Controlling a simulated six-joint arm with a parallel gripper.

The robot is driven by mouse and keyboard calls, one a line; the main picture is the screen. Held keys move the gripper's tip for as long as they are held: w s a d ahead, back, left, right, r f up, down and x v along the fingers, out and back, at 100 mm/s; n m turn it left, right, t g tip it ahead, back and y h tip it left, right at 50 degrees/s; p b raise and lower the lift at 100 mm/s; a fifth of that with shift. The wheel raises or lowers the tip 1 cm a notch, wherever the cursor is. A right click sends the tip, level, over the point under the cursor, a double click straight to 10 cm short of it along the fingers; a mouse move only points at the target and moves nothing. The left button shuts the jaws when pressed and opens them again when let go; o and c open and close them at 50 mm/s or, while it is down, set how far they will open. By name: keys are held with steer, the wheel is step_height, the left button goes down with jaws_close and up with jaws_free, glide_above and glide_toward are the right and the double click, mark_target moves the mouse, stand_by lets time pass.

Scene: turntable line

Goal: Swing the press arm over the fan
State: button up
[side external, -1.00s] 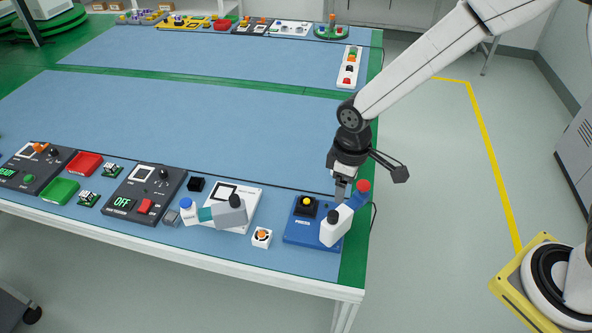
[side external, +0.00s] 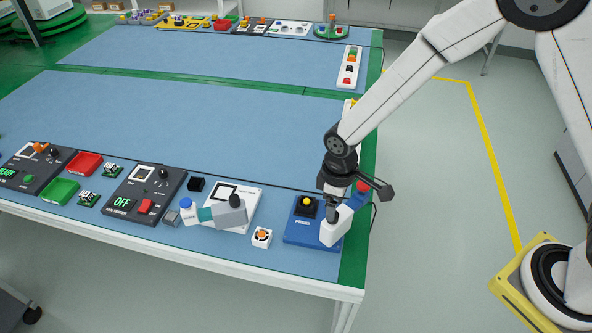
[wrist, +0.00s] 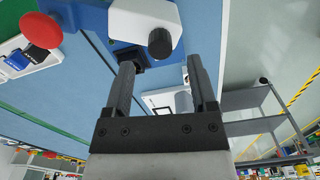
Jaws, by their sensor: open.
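The press has a blue base (side external: 298,236) at the right end of the near mat. A black square piece with a yellow round top (side external: 306,203) sits on the base. The press arm's white head (side external: 331,236) is to its right, clear of it; a black knob (wrist: 160,42) is on the head. The arm's red end (side external: 363,186) is behind. My gripper (side external: 331,212) is open and empty, low by the knob. In the wrist view my gripper (wrist: 160,68) has the knob near its fingertips; I cannot tell whether they touch. I cannot tell for sure which piece is the fan.
A small white block with an orange round centre (side external: 262,237) stands left of the press. A white device with a grey-and-teal arm (side external: 228,210) is further left. The blue mat behind (side external: 200,115) is clear. The table edge is close on the right.

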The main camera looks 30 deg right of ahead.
mark_target(348, 212)
steer(key=shift+f, duration=1.7)
steer(key=shift+c, duration=0.2)
jaws_close()
